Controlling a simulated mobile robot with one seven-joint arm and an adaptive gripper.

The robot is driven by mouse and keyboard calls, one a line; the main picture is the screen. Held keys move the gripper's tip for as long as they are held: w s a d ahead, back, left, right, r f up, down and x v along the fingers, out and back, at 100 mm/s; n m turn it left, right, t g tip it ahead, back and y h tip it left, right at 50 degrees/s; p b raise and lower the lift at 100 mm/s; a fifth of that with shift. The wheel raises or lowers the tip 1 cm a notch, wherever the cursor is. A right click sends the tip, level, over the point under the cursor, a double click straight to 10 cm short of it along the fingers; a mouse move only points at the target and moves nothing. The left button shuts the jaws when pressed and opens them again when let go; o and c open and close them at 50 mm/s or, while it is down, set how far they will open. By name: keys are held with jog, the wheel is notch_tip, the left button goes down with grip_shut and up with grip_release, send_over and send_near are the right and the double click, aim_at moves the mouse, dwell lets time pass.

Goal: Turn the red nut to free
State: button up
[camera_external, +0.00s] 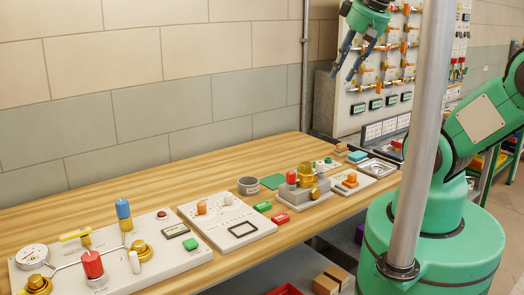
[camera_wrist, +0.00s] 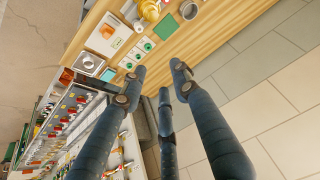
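A red nut-like cylinder (camera_external: 92,264) stands upright on the white panel (camera_external: 120,262) at the front left of the bench. Another red upright piece (camera_external: 291,178) stands on a grey block with brass parts farther right. I cannot tell for certain which is the red nut, and no "free" mark is readable. My gripper (camera_external: 343,77) hangs high above the far right end of the bench, well apart from both. In the wrist view its fingers (camera_wrist: 158,82) are spread with nothing between them, so it is open and empty.
The wooden bench (camera_external: 150,197) also holds a second white panel (camera_external: 232,225), a grey ring (camera_external: 249,185), a green mat (camera_external: 273,181) and small blocks. A blue-topped post (camera_external: 123,210) stands close to the left red cylinder.

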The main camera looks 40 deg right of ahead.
jog(key=w+a+f+m+g+p, duration=0.3)
jog(key=w+a+f+m, duration=0.1)
jog(key=w+f, duration=0.3)
jog(key=m+g+p, duration=0.2)
jog(key=m+g, duration=0.1)
jog(key=m, duration=0.2)
send_over(291, 173)
notch_tip(291, 173, down, 10)
jog(key=shift+w+d+f, duration=0.1)
jog(key=shift+f, duration=0.05)
jog(key=shift+f, duration=0.2)
notch_tip(291, 173, down, 13)
jog(key=shift+f+b, duration=0.2)
jog(key=shift+b, duration=0.6)
jog(key=shift+c, duration=0.3)
grip_shut()
